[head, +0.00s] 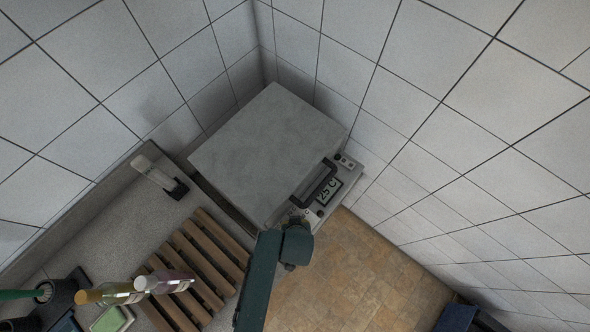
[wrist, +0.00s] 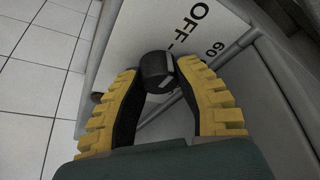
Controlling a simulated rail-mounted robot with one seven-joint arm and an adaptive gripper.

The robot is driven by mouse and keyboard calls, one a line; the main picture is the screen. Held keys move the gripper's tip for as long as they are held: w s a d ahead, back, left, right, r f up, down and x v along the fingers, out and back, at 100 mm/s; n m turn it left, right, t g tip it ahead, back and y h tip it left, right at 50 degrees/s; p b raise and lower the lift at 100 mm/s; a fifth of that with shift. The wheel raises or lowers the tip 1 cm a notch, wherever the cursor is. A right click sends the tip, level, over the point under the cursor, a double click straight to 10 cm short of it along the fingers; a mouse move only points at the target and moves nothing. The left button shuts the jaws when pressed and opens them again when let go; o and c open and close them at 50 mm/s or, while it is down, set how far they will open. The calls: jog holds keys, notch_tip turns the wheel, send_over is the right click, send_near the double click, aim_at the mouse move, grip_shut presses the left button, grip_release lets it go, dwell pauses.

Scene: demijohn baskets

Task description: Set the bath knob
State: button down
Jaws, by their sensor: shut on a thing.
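The bath (head: 265,150) is a pale grey box with a closed-looking lid and a dark handle (head: 315,183), in the corner of the tiled walls. A display (head: 329,191) on its front panel reads about 25 °C. In the wrist view, the dark round knob (wrist: 156,73) sits on the white panel beside the printed words OFF and 60. My gripper (wrist: 157,70) has its two yellow-backed fingers shut on the knob, one on each side. A pale mark shows on the knob, but its exact setting is unclear. In the head view my arm hides the knob.
A wooden slatted rack (head: 197,262) lies on the grey counter left of my arm. Bottles (head: 165,283) and a green sponge-like block (head: 112,319) stand at the lower left. A pale upright object (head: 158,174) is near the bath's left side.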

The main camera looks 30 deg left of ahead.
jog(key=shift+s+m, duration=0.1)
jog(key=shift+m, duration=0.2)
jog(key=shift+m+h+p, duration=0.5)
jog(key=shift+m+p, duration=0.15)
jog(key=shift+m, duration=0.35)
jog(key=m+h, duration=0.1)
jog(key=m, duration=0.1)
jog(key=shift+f+m+t+p, duration=0.1)
jog(key=shift+m+t+p, duration=0.2)
jog(key=shift+t, duration=0.1)
jog(key=m+h, duration=0.1)
jog(key=m, duration=0.1)
jog(key=m+h, duration=0.1)
jog(key=m, duration=0.2)
jog(key=shift+m, duration=0.3)
jog(key=shift+b, duration=0.3)
jog(key=c, duration=0.7)
grip_release()
